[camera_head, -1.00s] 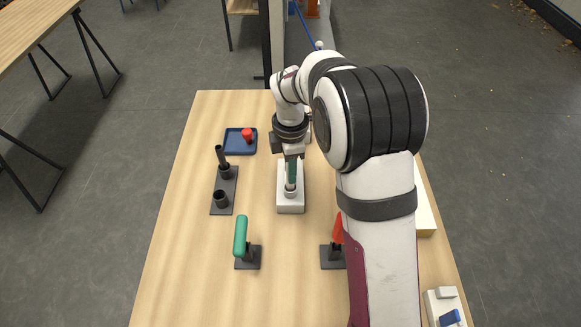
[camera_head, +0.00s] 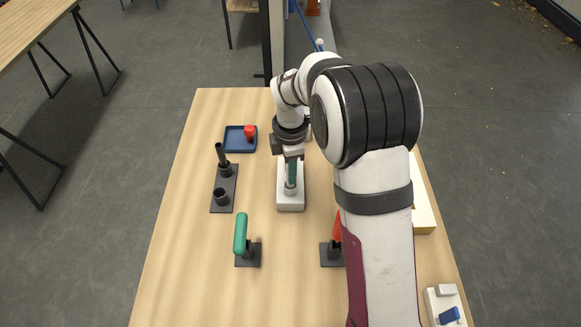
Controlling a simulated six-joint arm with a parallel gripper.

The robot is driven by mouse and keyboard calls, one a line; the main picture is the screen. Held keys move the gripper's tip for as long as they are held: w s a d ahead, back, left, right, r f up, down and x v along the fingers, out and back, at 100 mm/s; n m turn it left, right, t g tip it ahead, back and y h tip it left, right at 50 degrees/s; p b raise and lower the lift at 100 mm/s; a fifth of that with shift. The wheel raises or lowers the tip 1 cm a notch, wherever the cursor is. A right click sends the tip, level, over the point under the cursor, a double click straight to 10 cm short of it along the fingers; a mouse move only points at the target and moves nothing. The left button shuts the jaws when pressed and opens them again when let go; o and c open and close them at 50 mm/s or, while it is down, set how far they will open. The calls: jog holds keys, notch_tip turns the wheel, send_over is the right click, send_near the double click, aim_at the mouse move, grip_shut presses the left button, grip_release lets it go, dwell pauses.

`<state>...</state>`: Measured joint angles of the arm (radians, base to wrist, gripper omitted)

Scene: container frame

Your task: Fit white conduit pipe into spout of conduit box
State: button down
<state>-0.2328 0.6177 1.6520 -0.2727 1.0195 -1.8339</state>
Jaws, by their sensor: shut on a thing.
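The white conduit box (camera_head: 290,204) stands in the middle of the wooden table, with a round grey-white spout (camera_head: 291,191) on top. My gripper (camera_head: 291,176) is directly above the spout, pointing down, with a dark green part showing at its tip. It is shut on what I take to be the white conduit pipe. The pipe cannot be made out clearly; the gripper hides most of it. I cannot tell how far the pipe sits in the spout.
A dark holder (camera_head: 224,188) with upright tubes stands left of the box. A blue tray (camera_head: 238,145) with a red piece (camera_head: 250,132) lies behind it. A green-handled tool (camera_head: 240,234) and a red-handled tool (camera_head: 337,228) stand in front. A pale box (camera_head: 424,215) is partly behind my arm.

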jog(key=shift+f, duration=0.4)
dwell(0.3)
jog(key=c, duration=0.7)
grip_release()
jog(key=shift+o, duration=0.2)
jog(key=shift+r, duration=0.15)
notch_tip(320, 180, up, 16)
jog(key=shift+f, duration=0.2)
notch_tip(320, 180, up, 6)
jog(key=shift+f, duration=0.1)
